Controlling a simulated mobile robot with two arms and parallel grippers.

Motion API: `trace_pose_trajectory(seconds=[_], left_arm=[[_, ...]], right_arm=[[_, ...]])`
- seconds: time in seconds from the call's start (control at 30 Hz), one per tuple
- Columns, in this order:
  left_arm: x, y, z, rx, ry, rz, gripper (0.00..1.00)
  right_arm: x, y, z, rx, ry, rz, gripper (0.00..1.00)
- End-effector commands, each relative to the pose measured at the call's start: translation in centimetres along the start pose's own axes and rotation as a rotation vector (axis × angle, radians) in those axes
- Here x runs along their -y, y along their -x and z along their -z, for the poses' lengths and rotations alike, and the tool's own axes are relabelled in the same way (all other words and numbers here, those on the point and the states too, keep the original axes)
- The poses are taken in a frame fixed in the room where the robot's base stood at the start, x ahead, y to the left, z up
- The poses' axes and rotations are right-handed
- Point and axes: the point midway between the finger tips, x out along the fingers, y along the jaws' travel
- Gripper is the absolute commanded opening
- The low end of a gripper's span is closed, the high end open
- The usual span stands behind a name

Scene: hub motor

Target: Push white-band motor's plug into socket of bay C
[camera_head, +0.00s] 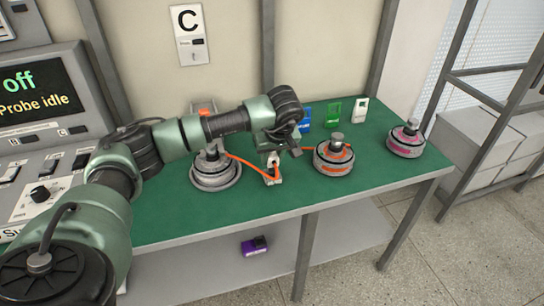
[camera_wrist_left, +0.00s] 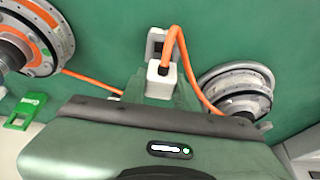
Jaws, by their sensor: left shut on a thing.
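The white-band motor (camera_head: 215,172), grey with a pale band, sits on the green bench below the bay C sign (camera_head: 189,35). It also shows at the right of the left wrist view (camera_wrist_left: 236,92). Its orange cable loops to a white plug (camera_wrist_left: 162,80). My left gripper (camera_head: 271,160) points down at the bench between two motors, shut on this plug. Its fingers are mostly hidden by the wrist. A pale block with a dark opening (camera_wrist_left: 155,44) shows just beyond the plug; I cannot tell whether they touch. My right gripper is not in view.
An orange-band motor (camera_head: 333,158) stands right of the gripper, its cable running towards it. A pink-band motor (camera_head: 405,141) is farther right. Blue, green (camera_head: 333,113) and white tags stand at the back. A control console (camera_head: 42,100) stands left. The front right bench is clear.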

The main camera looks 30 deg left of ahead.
Motion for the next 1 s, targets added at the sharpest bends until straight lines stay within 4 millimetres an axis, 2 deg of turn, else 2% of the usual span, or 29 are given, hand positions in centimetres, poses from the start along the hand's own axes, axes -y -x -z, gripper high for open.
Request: trace_pose_trajectory(seconds=[0.23,1.0], left_arm=[[0.0,-0.9,-0.4,0.0,0.0,0.0,0.0],[0.0,-1.7,-0.8,0.0,0.0,0.0,0.0]], right_arm=[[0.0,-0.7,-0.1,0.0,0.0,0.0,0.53],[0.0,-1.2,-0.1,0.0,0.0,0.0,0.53]])
